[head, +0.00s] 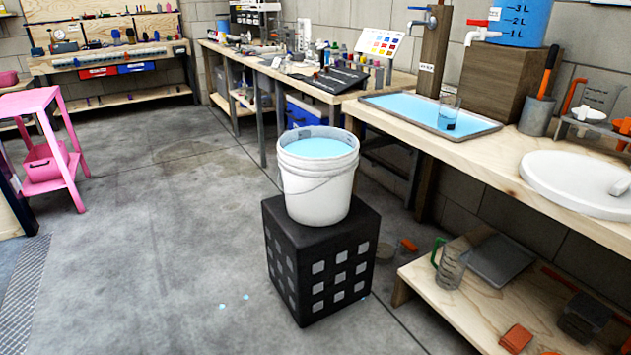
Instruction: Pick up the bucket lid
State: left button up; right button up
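A round white disc with a raised rim, which looks like the bucket lid (560,180), lies flat on the wooden bench at the right. A small pale raised piece shows near its right side, and the picture's right edge cuts the disc off. The white bucket (318,190) stands upright and open on a black crate, with light blue liquid near its top. Its wire handle hangs down at the front. Neither of my grippers shows in the head view.
The black crate (318,262) stands on the floor before the wooden bench (480,145). A blue-filled tray (430,128), a dark container (537,115) and a wooden block (508,78) are behind the lid. A low shelf (450,300) is below. Floor on the left is mostly clear.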

aim_at(592, 187)
jog(key=z, duration=1.35)
jog(key=u, duration=0.2)
jog(key=k+l, duration=0.05)
